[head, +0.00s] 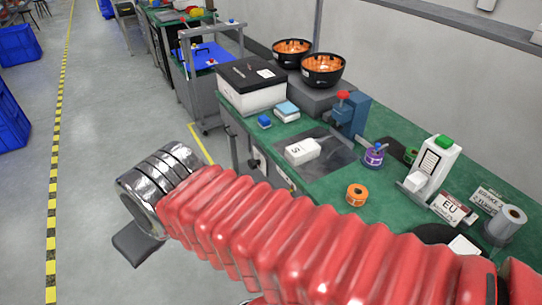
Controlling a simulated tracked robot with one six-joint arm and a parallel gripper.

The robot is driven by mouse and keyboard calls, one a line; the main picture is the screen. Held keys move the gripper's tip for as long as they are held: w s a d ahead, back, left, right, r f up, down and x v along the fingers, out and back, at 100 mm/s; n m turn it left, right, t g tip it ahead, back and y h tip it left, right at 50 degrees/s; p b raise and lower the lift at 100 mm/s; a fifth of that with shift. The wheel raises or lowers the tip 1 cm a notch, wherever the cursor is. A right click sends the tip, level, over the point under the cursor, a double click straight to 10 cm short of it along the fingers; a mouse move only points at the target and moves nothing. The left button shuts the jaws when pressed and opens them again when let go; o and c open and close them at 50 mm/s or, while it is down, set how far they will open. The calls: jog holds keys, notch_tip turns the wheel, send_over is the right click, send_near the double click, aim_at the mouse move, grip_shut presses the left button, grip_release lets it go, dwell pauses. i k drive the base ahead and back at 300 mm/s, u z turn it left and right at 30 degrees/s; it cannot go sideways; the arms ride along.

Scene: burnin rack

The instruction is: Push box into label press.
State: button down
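A small white box (302,150) marked "S" lies on a dark plate on the green bench. Just behind it stands a blue press (354,116) with a red knob, which looks like a press; the box appears apart from it. A white device with a green top (435,160) stands further right, near an "EU" label card (452,208). I cannot tell for sure which of the two is the label press. My gripper (136,243) is at the lower left, over the floor and away from the bench. Only one dark finger piece shows below the silver wrist.
The green bench (335,188) also holds a white box with a black lid (252,86), an orange tape roll (357,195), a purple roll (373,155) and two black bowls (322,70). My red-sleeved arm crosses the front and hides the bench's near part.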

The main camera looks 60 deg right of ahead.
aim_at(298, 154)
jog(key=i, duration=0.85)
jog(key=z, duration=0.05)
